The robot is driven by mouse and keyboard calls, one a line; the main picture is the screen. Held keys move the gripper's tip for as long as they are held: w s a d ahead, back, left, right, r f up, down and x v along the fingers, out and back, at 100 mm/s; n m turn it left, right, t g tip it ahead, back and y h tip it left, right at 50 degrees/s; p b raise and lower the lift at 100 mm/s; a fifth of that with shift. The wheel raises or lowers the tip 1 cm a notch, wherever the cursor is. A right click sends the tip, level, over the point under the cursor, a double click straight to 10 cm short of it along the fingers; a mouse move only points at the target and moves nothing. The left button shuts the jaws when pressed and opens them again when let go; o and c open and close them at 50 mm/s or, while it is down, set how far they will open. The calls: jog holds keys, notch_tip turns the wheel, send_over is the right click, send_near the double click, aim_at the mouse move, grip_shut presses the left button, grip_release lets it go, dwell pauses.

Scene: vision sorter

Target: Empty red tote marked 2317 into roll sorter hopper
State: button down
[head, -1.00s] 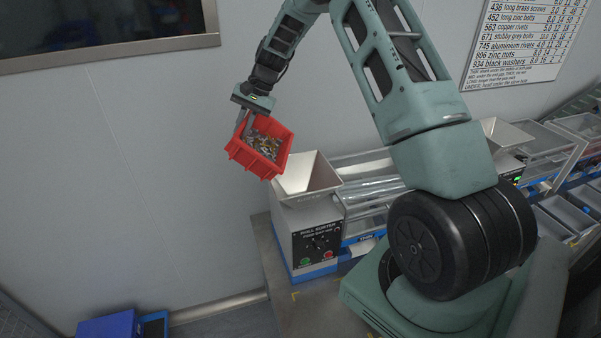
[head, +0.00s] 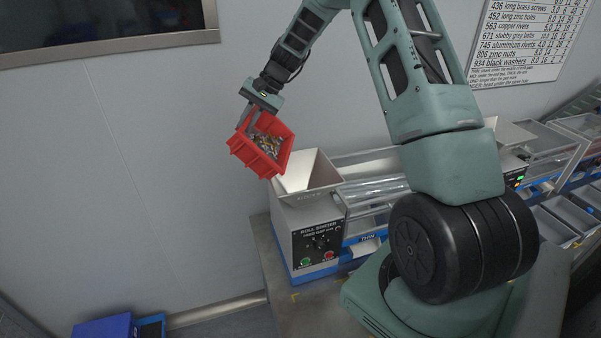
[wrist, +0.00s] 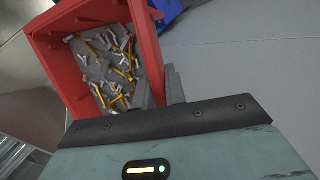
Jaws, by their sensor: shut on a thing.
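The red tote (head: 258,158) hangs from my gripper (head: 247,122), which is shut on its wall. It is tilted and holds mixed small screws and bolts (head: 268,143). In the wrist view the tote (wrist: 151,50) shows its load of grey and brass-coloured fasteners (wrist: 108,68). The number 2317 cannot be read on it. The tote is up and left of the roll sorter hopper (head: 311,174), a pale funnel on the roll sorter (head: 318,240). In the head view its lower right corner overlaps the hopper's left rim. I cannot tell whether they touch.
A second hopper (head: 508,130) stands further right with clear-covered trays (head: 548,140). A blue bin (head: 105,327) is on the floor at lower left. A wall screen (head: 100,25) and a printed chart (head: 530,38) hang behind. The space left of the tote is free.

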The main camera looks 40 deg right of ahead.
jog(key=shift+s+d+t+y+b, duration=0.4)
jog(key=shift+t+y+b, duration=0.15)
jog(key=shift+b, duration=1.05)
jog(key=shift+s+r+t+b, duration=0.15)
jog(key=shift+t+b, duration=0.1)
jog(key=shift+b, duration=0.15)
jog(key=shift+d+t+y+b, duration=0.15)
jog(key=shift+t+y+b, duration=0.2)
jog(key=shift+y, duration=0.1)
jog(key=shift+s+d+r+n+t+y+b, duration=0.35)
jog(key=shift+s+r+t+b, duration=0.2)
jog(key=shift+b, duration=0.25)
jog(key=shift+r, duration=0.1)
jog(key=shift+s+d+y+b, duration=0.2)
jog(key=shift+y+b, duration=0.05)
jog(key=shift+b, duration=0.35)
jog(key=shift+s, duration=0.1)
jog(key=shift+s+d+t+b, duration=0.15)
jog(key=shift+t+b, duration=0.15)
jog(key=shift+b, duration=0.3)
